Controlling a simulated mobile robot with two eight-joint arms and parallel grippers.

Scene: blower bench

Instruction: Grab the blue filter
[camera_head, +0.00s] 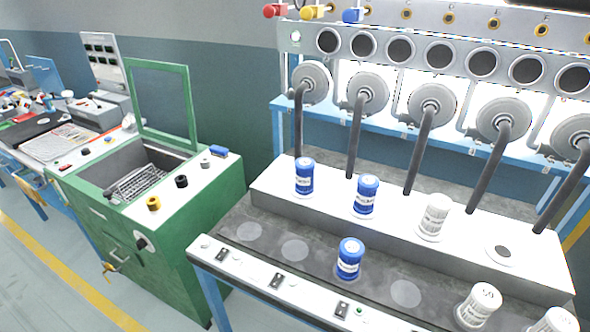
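Three blue filters with white label bands stand upright on the bench at the right. One blue filter (349,259) stands on the dark front strip. Another blue filter (304,178) stands on the raised white ledge at the left, close to a hanging dark pipe. The third blue filter (366,196) stands on the same ledge to its right. Neither of my grippers is in view.
White filters stand on the ledge (434,217) and at the front right (478,306), with another at the bottom edge. Dark pipes hang from round grey blowers (432,104) above the ledge. A green machine (215,190) stands left of the bench. Pale round spots on the strip are empty.

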